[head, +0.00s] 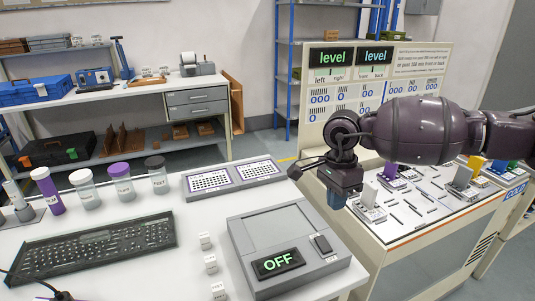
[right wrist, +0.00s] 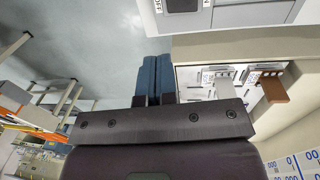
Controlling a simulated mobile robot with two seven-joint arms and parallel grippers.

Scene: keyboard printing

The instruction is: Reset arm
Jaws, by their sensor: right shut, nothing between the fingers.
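My right arm comes in from the right in the head view. My right gripper (head: 336,201) points down above the gap between the white table and the level console, its blue fingers close together. In the right wrist view the two blue fingers (right wrist: 155,76) lie side by side, shut, with nothing between them.
The white table holds a black keyboard (head: 92,246), a grey device reading OFF (head: 285,232), small key cubes (head: 210,263) and lidded jars (head: 121,183). The console (head: 378,75) with level displays and a slider panel (head: 420,206) stands right. A workbench (head: 120,92) is behind.

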